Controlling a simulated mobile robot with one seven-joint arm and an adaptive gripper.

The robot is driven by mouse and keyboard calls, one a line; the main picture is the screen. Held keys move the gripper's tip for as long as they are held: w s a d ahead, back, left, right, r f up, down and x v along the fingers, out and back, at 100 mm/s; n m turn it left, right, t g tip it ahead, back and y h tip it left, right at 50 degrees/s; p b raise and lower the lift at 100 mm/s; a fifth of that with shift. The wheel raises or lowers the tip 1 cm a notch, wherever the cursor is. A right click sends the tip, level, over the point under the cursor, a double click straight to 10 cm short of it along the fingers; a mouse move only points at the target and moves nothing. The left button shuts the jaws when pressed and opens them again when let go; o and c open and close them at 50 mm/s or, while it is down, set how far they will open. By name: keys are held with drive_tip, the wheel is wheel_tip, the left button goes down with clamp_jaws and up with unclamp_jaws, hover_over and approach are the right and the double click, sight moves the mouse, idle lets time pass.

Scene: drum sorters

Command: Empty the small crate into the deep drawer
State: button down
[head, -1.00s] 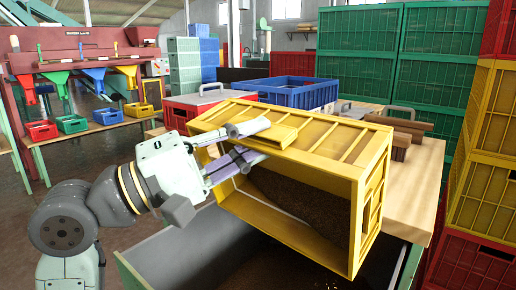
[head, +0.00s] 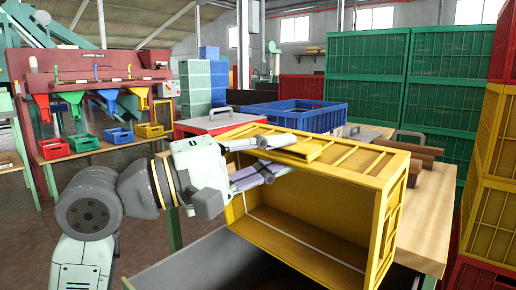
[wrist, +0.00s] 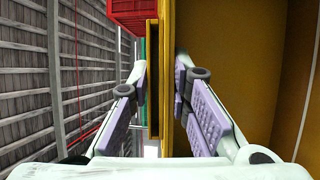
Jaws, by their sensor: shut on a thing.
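The small crate, a yellow slatted box (head: 372,215), is tipped on its side with its open mouth facing me and down, above the deep drawer. Its visible inside looks bare. My gripper (head: 284,154) is shut on the crate's upper wall near its left end, one finger outside and one inside. In the wrist view my gripper (wrist: 161,85) pinches the yellow wall (wrist: 166,110). The deep drawer (head: 215,262) is open below, with grey walls. Its bottom and contents are mostly cut off by the picture edge.
A wooden worktop (head: 425,215) lies behind the crate, with a blue crate (head: 300,117) and brown blocks (head: 410,155). Stacked yellow and red crates (head: 495,180) stand close on the right, green crates (head: 370,85) behind. A sorter with coloured funnels (head: 90,105) stands at back left.

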drive_tip(key=w+d+r+y+p, duration=0.1)
drive_tip(key=w+d+r+p, duration=0.1)
drive_tip(key=p, duration=0.1)
drive_tip(key=w+d+r+n+g+y+p, duration=0.1)
drive_tip(key=w+d+r+p, duration=0.1)
drive_tip(key=w+p, duration=0.1)
drive_tip(key=w+d+r+n+g+y+p, duration=0.1)
drive_tip(key=w+d+r+y+p, duration=0.1)
drive_tip(key=p, duration=0.3)
drive_tip(key=shift+w+d+r, duration=0.35)
drive_tip(key=shift+w+d, duration=0.2)
drive_tip(key=shift+w, duration=0.1)
drive_tip(key=w+d+f+n+g+y+p, duration=0.1)
drive_tip(key=w+d+f+g+y+p, duration=0.4)
drive_tip(key=p, duration=0.4)
drive_tip(key=w+d+f+n+g+y+p, duration=0.2)
drive_tip(key=w+d+f+g+y+p, duration=0.2)
drive_tip(key=w, duration=0.6)
drive_tip(key=d+f+p, duration=0.2)
drive_tip(key=d+p, duration=0.1)
drive_tip(key=p, duration=0.1)
drive_tip(key=shift+d+f+g+y+p, duration=0.3)
drive_tip(key=shift+f+g+y+p, duration=0.05)
drive_tip(key=shift+g+y, duration=0.05)
wheel_tip(320, 180, up, 4)
